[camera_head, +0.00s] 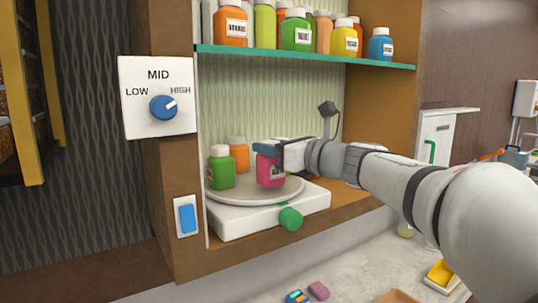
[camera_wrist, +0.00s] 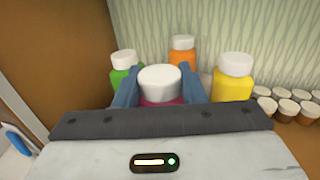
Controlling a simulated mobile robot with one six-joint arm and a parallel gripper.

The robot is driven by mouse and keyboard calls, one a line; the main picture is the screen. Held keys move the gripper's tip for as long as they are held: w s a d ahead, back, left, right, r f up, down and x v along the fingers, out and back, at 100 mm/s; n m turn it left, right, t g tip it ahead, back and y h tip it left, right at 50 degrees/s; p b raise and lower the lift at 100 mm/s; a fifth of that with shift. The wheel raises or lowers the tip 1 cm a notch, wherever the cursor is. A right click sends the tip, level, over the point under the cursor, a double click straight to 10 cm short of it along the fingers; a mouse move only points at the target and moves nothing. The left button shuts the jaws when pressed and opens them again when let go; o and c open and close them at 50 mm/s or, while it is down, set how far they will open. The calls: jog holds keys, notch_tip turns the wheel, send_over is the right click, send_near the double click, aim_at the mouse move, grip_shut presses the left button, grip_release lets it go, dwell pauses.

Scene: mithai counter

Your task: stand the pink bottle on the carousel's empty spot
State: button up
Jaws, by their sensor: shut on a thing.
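The pink bottle (camera_head: 269,172) is upright in my gripper (camera_head: 268,150), over the right front part of the carousel plate (camera_head: 283,193). I cannot tell whether its base touches the plate. In the wrist view its white cap (camera_wrist: 160,82) shows between the two blue fingers of my gripper (camera_wrist: 160,90), which are shut on it. A green bottle (camera_head: 221,172) stands at the plate's left and an orange bottle (camera_head: 237,152) behind it. In the wrist view a yellow bottle (camera_wrist: 233,80) stands to the right; my gripper hides it in the head view.
The carousel has a white base (camera_head: 250,220) with a green knob (camera_head: 290,218). A green-edged shelf (camera_head: 300,57) with several bottles is above. A dial panel (camera_head: 158,97) and a blue switch (camera_head: 187,218) are at the left. Several small white-lidded jars (camera_wrist: 290,105) stand right of the yellow bottle.

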jog(key=shift+f, duration=0.65)
jog(key=shift+f, duration=0.1)
jog(key=o, duration=1.2)
jog(key=shift+s, duration=0.1)
